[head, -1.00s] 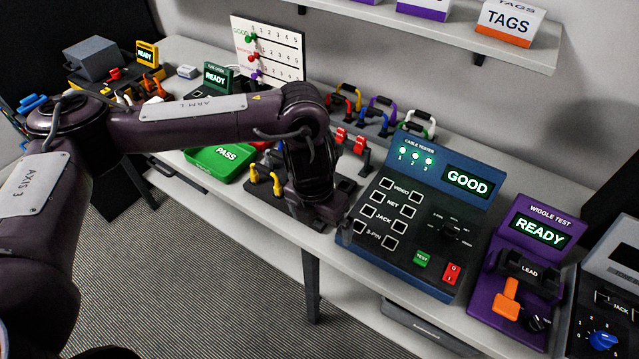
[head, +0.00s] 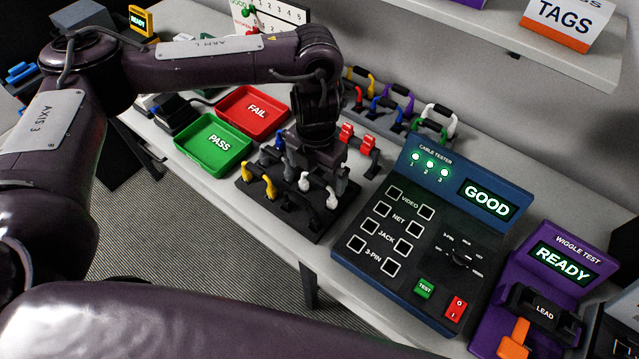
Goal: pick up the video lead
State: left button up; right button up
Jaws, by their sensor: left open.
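My left gripper (head: 318,172) points down over the black lead rack (head: 250,196), its jaws apart. It hides part of the rack's back row. On the rack stand a yellow lead (head: 258,180) at the left, a white lead (head: 318,190) in front of the gripper and a black lead (head: 298,208) at the front. A bit of a blue lead (head: 280,142) shows beside the gripper's left side. No lead on the rack carries a readable name, so I cannot tell which is the video lead. I cannot see anything between the jaws. My right gripper is out of view.
A red FAIL tray (head: 252,112) and a green PASS tray (head: 212,146) lie left of the rack. A red lead (head: 346,135) stands close behind the gripper. The blue cable tester (head: 408,275) reads GOOD. The purple wiggle tester (head: 540,285) stands at the right.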

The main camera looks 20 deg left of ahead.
pick_arm(q)
jog(key=shift+s+f, duration=0.2)
jog(key=shift+f, duration=0.5)
jog(key=f, duration=0.4)
jog(key=shift+w+d+f, duration=0.1)
jog(key=shift+w+d, duration=0.15)
jog(key=shift+w, duration=0.05)
jog(key=shift+f, duration=0.1)
jog(key=shift+c, duration=0.6)
jog(key=c, duration=0.6)
jog(key=shift+c, duration=0.2)
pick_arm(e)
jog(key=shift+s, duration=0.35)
